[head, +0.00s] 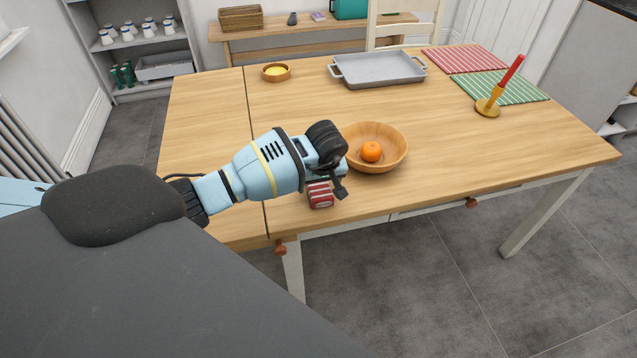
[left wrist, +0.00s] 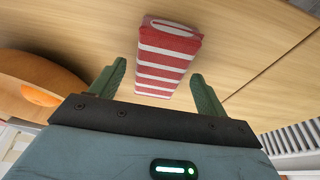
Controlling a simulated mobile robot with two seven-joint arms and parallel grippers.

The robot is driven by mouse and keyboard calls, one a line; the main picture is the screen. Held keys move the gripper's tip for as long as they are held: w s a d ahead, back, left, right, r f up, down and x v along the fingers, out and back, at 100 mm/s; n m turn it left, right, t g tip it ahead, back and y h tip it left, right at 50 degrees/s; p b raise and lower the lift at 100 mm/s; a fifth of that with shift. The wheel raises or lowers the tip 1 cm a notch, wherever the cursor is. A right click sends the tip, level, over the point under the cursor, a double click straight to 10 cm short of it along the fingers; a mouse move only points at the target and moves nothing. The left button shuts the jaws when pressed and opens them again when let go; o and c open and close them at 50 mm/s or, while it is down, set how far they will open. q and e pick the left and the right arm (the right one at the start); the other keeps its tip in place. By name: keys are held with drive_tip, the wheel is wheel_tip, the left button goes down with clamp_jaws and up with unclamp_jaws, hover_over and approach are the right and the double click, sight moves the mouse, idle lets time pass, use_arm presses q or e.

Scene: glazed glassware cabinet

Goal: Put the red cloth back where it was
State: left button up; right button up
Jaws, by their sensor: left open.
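The gripper hides part of the cloth in the head view. My right gripper is not in view.
A wooden bowl (head: 390,158) with an orange (head: 371,151) stands just right of my left gripper. Farther back are a grey tray (head: 378,70), a small bowl (head: 276,73), red (head: 464,58) and green (head: 500,88) striped mats and a red candle (head: 508,73). The table's right front is clear.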

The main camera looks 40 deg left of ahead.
use_arm(q)
drive_tip(key=p+v, duration=0.1)
drive_tip(key=v, duration=1)
drive_tip(key=shift+r, duration=0.35)
drive_tip(key=shift+s+d, duration=0.1)
